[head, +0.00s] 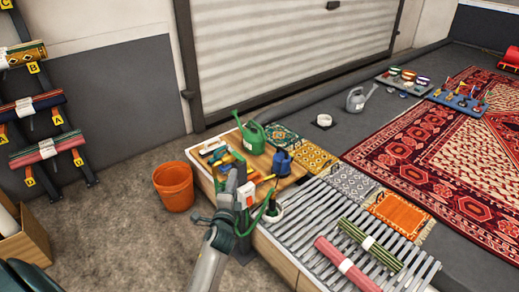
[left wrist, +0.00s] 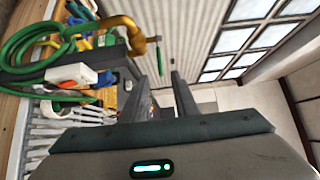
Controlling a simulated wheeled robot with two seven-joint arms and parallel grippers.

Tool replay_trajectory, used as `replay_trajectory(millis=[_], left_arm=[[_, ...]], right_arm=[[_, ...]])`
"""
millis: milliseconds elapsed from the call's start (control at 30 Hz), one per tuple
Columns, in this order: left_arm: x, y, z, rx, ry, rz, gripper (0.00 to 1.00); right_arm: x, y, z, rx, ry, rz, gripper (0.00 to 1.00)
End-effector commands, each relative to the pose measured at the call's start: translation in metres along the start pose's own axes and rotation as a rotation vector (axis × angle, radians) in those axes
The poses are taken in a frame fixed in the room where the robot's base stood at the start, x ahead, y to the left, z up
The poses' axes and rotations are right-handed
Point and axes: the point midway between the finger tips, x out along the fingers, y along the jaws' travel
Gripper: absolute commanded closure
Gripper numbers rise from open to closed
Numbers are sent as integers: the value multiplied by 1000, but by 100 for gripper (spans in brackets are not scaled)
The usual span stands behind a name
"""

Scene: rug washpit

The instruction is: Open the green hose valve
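The valve is a brass tap (left wrist: 128,32) with a thin green lever (left wrist: 160,62) hanging at its right end in the left wrist view. A coiled green hose (left wrist: 50,42) lies to its left. In the head view the brass part (head: 265,179) shows small beside my left gripper (head: 238,172), and the green hose (head: 266,205) hangs below it. In the left wrist view my left gripper (left wrist: 157,80) has its two dark fingers apart, with a gap between them. The lever shows just above this gap; I cannot tell whether they touch. My right gripper is not in view.
A wooden bench (head: 288,184) holds a green watering can (head: 252,138), a blue jug (head: 282,162) and several tools. A slatted rack (head: 300,215) with rolled rugs is to the right. An orange bucket (head: 174,187) stands on the floor at left.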

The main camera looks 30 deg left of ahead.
Motion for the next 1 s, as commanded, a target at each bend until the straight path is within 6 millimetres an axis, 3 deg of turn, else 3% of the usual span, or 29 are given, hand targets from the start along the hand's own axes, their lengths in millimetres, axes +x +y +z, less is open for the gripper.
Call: replay_trajectory(millis=[533, 767, 1000], left_arm=[[11, 1, -1, -2, 1, 1, 73], [41, 0, -1, -4, 1, 1, 73], [82, 0, -1, -4, 0, 1, 73]], right_arm=[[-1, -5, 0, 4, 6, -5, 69], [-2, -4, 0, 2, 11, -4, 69], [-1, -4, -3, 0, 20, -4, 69]])
